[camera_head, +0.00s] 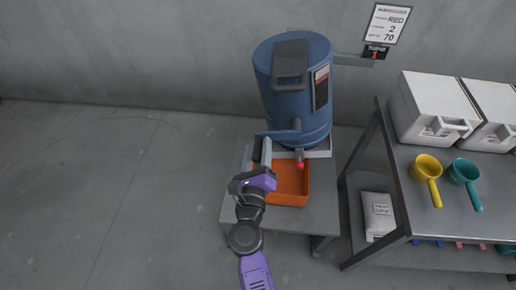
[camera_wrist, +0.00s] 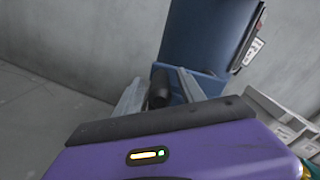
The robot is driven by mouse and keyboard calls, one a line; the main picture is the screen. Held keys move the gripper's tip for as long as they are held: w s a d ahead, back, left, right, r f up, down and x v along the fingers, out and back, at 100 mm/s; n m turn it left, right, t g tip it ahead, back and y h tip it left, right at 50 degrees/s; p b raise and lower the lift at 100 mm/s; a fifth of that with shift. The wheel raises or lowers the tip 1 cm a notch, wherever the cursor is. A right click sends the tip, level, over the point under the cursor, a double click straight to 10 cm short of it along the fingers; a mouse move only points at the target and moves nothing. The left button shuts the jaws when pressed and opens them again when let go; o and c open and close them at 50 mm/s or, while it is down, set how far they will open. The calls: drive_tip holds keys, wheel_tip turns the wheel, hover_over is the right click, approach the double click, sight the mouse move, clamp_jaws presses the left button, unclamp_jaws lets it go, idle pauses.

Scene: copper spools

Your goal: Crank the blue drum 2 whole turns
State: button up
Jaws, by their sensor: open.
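The blue drum (camera_head: 282,98) stands upright on a low grey table, with a dark hatch on top. Its blue crank arm (camera_head: 278,134) reaches left from a hub low on the drum's front. My gripper (camera_head: 262,150) is at the crank arm's left end. In the wrist view the dark crank handle (camera_wrist: 159,88) sits between the two grey fingers of my open gripper (camera_wrist: 158,95), which are apart on either side. Whether either finger touches the handle is unclear. A counter plate (camera_head: 375,52) beside the drum shows a red 1.
An orange tray (camera_head: 293,198) lies under the drum's spout, which has a red tip. A card (camera_head: 388,23) reads 2 and 70. At right, a grey shelf table (camera_head: 440,225) holds white bins (camera_head: 425,105), a yellow scoop (camera_head: 427,167) and a teal scoop (camera_head: 463,171). Left floor is clear.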

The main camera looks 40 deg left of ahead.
drive_tip(key=shift+w+a, duration=0.1)
drive_tip(key=shift+w, duration=0.1)
clamp_jaws()
idle(1.4)
